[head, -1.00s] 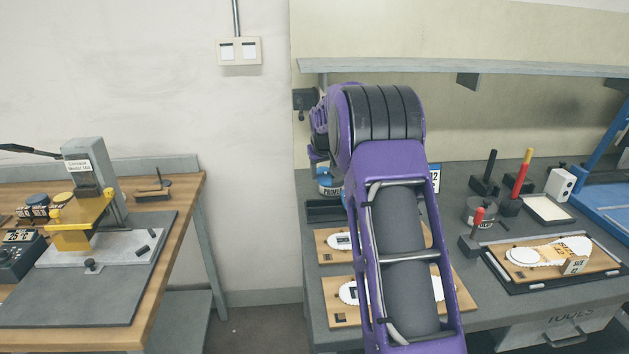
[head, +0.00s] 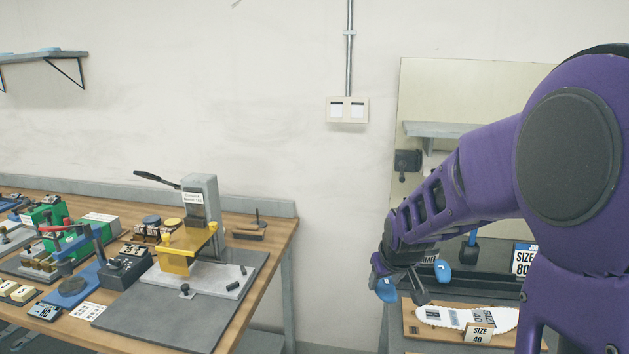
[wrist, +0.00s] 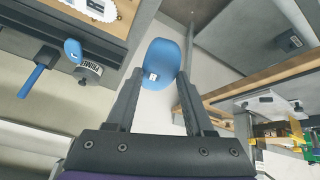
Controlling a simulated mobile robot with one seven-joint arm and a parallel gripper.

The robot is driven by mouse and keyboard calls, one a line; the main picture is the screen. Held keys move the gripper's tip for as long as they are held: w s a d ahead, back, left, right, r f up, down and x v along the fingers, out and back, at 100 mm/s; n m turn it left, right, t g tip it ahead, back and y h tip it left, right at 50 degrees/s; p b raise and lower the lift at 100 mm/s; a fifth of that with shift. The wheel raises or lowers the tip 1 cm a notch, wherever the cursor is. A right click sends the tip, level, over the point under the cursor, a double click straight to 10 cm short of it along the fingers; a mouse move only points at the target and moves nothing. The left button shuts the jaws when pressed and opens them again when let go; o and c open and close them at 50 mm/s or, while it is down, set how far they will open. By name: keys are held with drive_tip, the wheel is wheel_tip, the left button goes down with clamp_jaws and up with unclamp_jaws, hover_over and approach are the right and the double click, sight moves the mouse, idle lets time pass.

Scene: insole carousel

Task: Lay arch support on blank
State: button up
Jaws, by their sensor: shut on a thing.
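My gripper (head: 400,286) is shut on a blue, rounded arch support (head: 386,289), held up in the air left of the right-hand bench. In the wrist view the arch support (wrist: 160,60) sits between the fingertips, with a small white label on it. A white insole blank (head: 462,316) marked size 40 lies on a wooden board (head: 412,333) on that bench, to the right of my gripper and apart from it. Part of a white, scallop-edged piece on a board also shows in the wrist view (wrist: 97,9).
A blue rounded piece (head: 443,271) is by the primer pot (head: 428,259) on the right bench. A size 80 sign (head: 523,260) stands behind. The left bench (head: 283,232) holds a yellow-and-grey press (head: 200,215) and several tools. A floor gap separates the benches.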

sight(380, 295)
drive_tip(key=shift+s+a+f, duration=0.1)
drive_tip(key=shift+s+a, duration=0.15)
drive_tip(key=shift+s, duration=0.3)
drive_tip(key=shift+s+a+f, duration=0.1)
drive_tip(key=shift+s+a, duration=0.1)
drive_tip(key=shift+s, duration=0.3)
drive_tip(key=shift+s+a+f, duration=0.1)
drive_tip(key=shift+s+f, duration=0.05)
drive_tip(key=shift+s+a+f, duration=0.1)
drive_tip(key=shift+a+f, duration=0.05)
drive_tip(key=shift+f, duration=0.5)
drive_tip(key=s+f+m+h, duration=0.1)
drive_tip(key=s+f+m, duration=0.2)
drive_tip(key=s+f, duration=0.2)
drive_tip(key=shift+s+d+f+h, duration=0.2)
drive_tip(key=shift+d+f+h, duration=0.2)
drive_tip(key=shift+f, duration=0.65)
